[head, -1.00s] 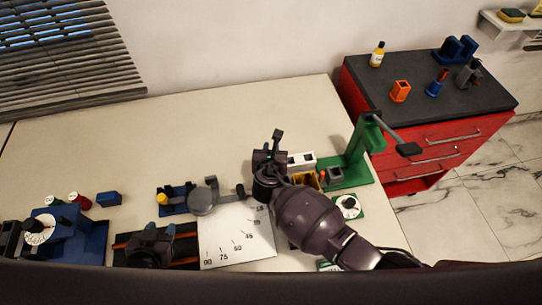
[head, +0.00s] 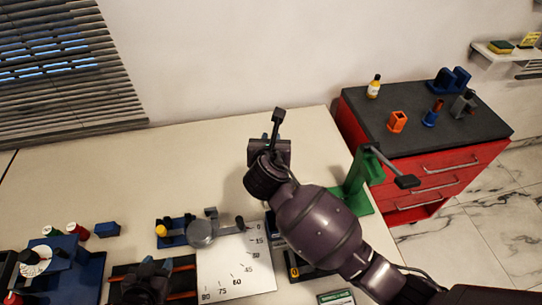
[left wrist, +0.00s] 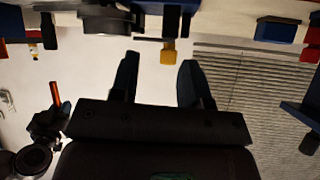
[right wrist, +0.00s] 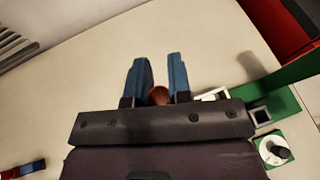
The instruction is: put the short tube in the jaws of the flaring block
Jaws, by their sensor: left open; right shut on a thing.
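My right gripper (right wrist: 160,75) is shut on a short copper-brown tube (right wrist: 159,95), seen nearly end-on between its blue fingers. It is over bare table. In the head view my right wrist (head: 266,175) hides its fingers and the tube. My left gripper (head: 146,275) is open and empty over a dark base with orange rails (head: 182,265); its parted fingers show in the left wrist view (left wrist: 160,78). I cannot tell for certain which thing is the flaring block. A white block (right wrist: 213,95) is partly hidden behind my right gripper.
A green lever press (head: 362,180) stands at the table's right edge. A round grey bender (head: 202,232) and an angle plate (head: 238,268) lie in front. A blue dial fixture (head: 65,270) is at left. A red cabinet (head: 430,175) stands right. The back of the table is clear.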

